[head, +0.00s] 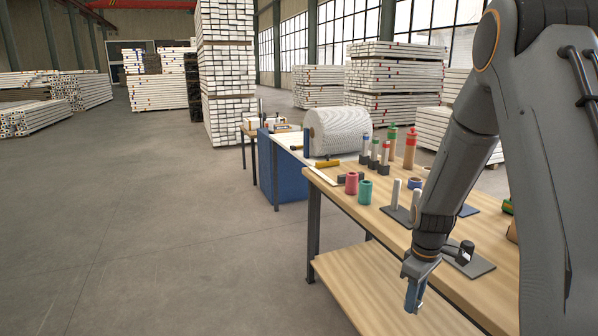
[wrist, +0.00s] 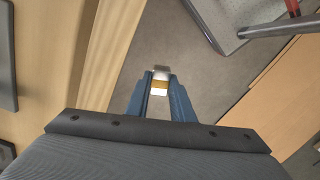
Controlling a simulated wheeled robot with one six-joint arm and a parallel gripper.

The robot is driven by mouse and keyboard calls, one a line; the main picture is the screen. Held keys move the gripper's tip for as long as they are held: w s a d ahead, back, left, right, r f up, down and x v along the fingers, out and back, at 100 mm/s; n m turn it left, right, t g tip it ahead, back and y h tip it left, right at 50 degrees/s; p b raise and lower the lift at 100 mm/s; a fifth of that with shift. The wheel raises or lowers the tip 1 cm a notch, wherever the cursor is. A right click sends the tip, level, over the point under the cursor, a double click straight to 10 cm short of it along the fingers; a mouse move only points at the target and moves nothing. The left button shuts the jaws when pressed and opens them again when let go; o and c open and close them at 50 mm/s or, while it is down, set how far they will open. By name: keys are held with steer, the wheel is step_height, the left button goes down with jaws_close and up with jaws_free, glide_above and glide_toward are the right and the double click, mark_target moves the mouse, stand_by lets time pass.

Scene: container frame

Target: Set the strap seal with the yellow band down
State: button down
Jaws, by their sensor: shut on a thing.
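My gripper (head: 414,288) hangs low at the near side of the wooden workbench (head: 385,222) in the head view. In the wrist view my gripper's blue fingers (wrist: 161,80) are shut on the strap seal with the yellow band (wrist: 160,85). The seal has a grey end, a yellow-orange band and a white part. It is held between the fingertips with grey floor behind it. The fingers hide its sides. In the head view I cannot make out the seal.
The workbench carries a red spool (head: 351,183), a green spool (head: 365,191), several capped bottles and dark plates with white posts. A wooden lower shelf (head: 345,275) lies under the top. A big white roll (head: 337,131) stands further back. Open floor (head: 150,230) lies left.

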steer(key=s+a+f+m, duration=0.4)
steer(key=a+f+m, duration=0.2)
steer(key=a, duration=0.5)
steer(key=shift+f+m, duration=0.15)
steer(key=shift+m, duration=0.85)
steer(key=shift+a, duration=0.15)
